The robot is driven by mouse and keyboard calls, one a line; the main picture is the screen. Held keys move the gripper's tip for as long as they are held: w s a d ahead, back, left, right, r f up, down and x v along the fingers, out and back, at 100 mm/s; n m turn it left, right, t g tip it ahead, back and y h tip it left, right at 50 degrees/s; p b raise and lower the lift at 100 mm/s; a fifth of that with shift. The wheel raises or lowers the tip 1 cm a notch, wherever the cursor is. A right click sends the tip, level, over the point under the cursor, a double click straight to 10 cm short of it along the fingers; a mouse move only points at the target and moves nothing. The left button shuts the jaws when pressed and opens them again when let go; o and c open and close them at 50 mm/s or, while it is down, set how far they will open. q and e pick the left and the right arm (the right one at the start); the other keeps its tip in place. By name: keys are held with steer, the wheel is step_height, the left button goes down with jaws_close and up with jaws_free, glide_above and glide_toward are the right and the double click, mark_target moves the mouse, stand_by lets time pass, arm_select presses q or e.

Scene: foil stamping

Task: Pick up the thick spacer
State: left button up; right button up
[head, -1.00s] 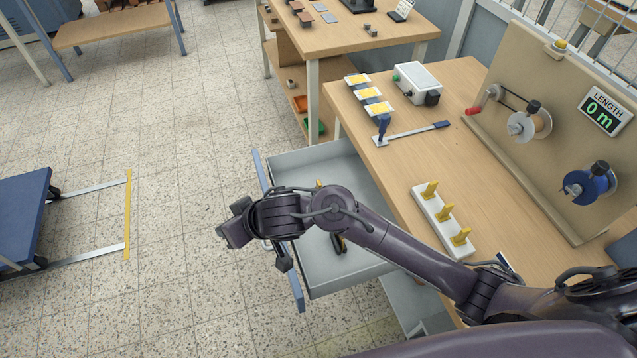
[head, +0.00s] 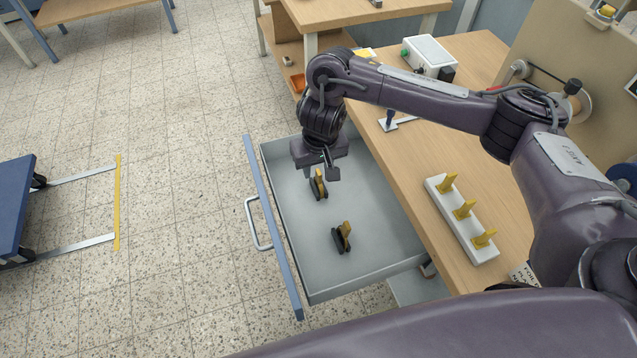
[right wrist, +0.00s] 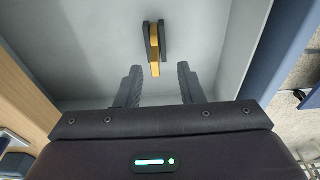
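Two small yellow and black pieces lie apart in the open grey drawer (head: 385,226); I cannot tell for sure which is the thick spacer. The far piece (head: 318,185) is close to my right gripper (head: 329,168), which hangs over the drawer's far part. The near piece (head: 343,238) lies closer to the drawer's front right. In the right wrist view my right gripper (right wrist: 160,75) is open, its two dark fingers apart and empty. One yellow and black piece (right wrist: 155,45) lies ahead of the fingertips, roughly between their lines. My left gripper is not in view.
The wooden table (head: 420,170) borders the drawer on the right. The blue drawer front (head: 270,225) has a handle. A blue cart (head: 15,210) stands at left on open floor.

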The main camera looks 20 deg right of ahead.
mark_target(319, 172)
steer(key=f+b, duration=0.1)
steer(key=f, duration=0.2)
steer(key=w+f+b, duration=0.1)
steer(key=f, duration=0.1)
steer(key=shift+d+f+b, duration=0.3)
steer(key=shift+w, duration=0.1)
jaws_close()
